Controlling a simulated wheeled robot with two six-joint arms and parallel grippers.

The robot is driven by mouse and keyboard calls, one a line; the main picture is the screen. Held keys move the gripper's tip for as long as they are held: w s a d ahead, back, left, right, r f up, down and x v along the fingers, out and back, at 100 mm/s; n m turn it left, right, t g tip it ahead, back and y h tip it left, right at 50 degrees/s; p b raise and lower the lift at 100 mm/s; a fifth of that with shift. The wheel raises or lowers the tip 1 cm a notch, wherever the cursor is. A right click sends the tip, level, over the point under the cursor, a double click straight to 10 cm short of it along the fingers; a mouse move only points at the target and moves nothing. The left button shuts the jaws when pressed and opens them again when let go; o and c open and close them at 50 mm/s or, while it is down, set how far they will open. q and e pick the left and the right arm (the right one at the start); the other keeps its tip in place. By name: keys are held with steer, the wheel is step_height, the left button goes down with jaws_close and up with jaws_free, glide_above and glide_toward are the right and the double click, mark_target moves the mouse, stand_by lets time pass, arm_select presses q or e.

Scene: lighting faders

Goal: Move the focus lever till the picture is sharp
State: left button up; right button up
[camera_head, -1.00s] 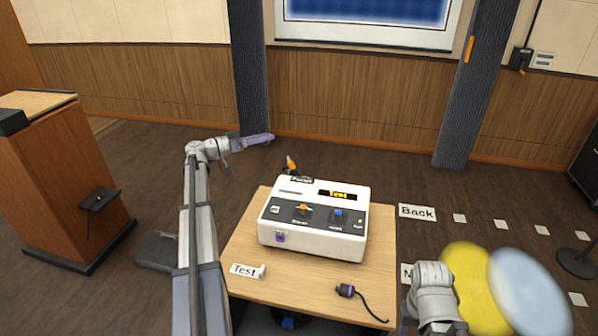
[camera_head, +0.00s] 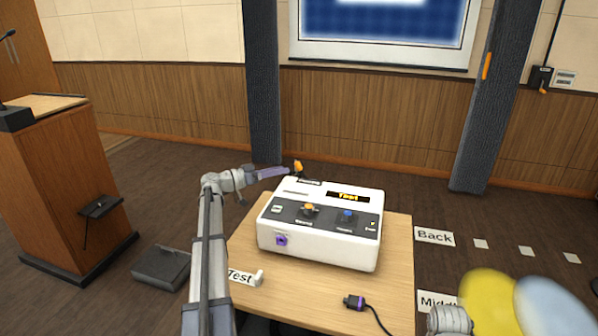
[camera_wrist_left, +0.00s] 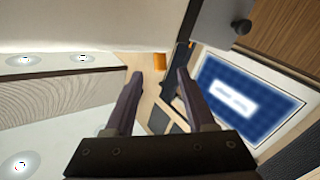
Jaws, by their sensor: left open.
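The white projector box (camera_head: 318,248) stands on the wooden table. An orange-tipped lever (camera_head: 298,167) rises at its back edge; it also shows as an orange knob in the left wrist view (camera_wrist_left: 160,64). My left gripper (camera_head: 286,171) is open, its purple-grey fingertips close beside the lever. In the wrist view the knob appears just beyond and between the fingertips (camera_wrist_left: 157,82); whether they touch it I cannot tell. The wall screen (camera_head: 375,32) shows a blue picture, blurred in the wrist view (camera_wrist_left: 240,98). My right gripper's fingers are not visible.
A cable plug (camera_head: 354,301) lies on the table. A lectern (camera_head: 65,185) stands left. Blurred yellow (camera_head: 488,300) and pale discs fill the lower right.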

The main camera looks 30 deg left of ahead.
mark_target(299, 166)
arm_select(q)
steer(key=shift+x, duration=3.85)
jaws_close()
